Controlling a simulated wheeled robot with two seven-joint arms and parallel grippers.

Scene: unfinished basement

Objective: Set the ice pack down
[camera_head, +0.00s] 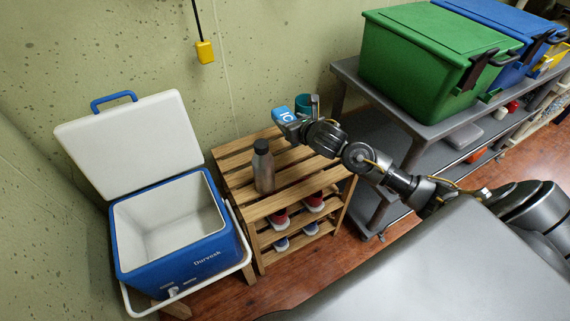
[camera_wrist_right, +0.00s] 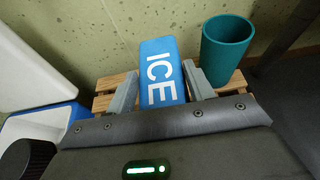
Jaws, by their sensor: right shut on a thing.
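The ice pack (camera_wrist_right: 161,75) is a blue block with white "ICE" lettering. In the head view the ice pack (camera_head: 285,115) shows above the far right part of the slatted wooden rack (camera_head: 232,172). My right gripper (camera_head: 296,122) is shut on it, and the wrist view shows the two fingers (camera_wrist_right: 160,85) on either side of it. Whether its underside touches the slats cannot be told. My left gripper is not in view.
A teal cup (camera_wrist_right: 227,48) stands close right of the ice pack. An open, empty blue cooler (camera_head: 168,262) is at left. A grey shelf (camera_head: 372,88) with a green bin (camera_head: 425,65) is at right.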

